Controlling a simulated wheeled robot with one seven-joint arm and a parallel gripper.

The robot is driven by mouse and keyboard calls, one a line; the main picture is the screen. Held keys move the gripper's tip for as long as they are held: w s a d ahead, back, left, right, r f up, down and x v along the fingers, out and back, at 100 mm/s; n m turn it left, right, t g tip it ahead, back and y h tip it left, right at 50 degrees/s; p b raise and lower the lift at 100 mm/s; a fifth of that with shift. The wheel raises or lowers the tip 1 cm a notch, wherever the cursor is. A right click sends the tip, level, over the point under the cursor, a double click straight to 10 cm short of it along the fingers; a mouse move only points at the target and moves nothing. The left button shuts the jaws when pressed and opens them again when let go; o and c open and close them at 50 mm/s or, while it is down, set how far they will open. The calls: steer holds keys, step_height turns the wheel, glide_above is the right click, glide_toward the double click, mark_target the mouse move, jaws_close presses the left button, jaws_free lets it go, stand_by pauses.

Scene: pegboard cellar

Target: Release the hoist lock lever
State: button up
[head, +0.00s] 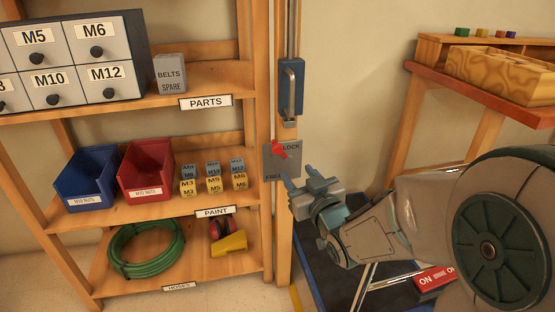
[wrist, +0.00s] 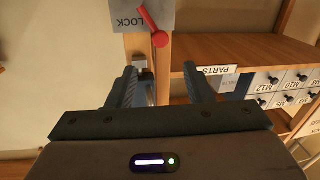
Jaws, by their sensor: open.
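The hoist lock lever (head: 279,150) is a red lever with a round knob on a grey plate (head: 284,165) fixed to the wooden post. The plate reads LOCK at its upper right and FREE at its lower left. The lever tilts to the upper left. In the wrist view the plate (wrist: 128,8) appears upside down at the top, with the red knob (wrist: 160,39) below it. My gripper (head: 299,176) is open and empty, just right of and below the lever in the head view. In the wrist view the knob lies beyond the gap between the fingers (wrist: 160,72), apart from them.
A blue bracket with a metal handle (head: 290,88) is on the post above the plate. Shelves (head: 235,82) with drawers and bins stand at left. A wooden bench (head: 440,82) is at right.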

mark_target(278, 150)
steer(key=p+x, duration=0.5)
steer(key=x, duration=0.9)
steer(key=shift+s+p, duration=0.1)
steer(key=shift+p, duration=0.2)
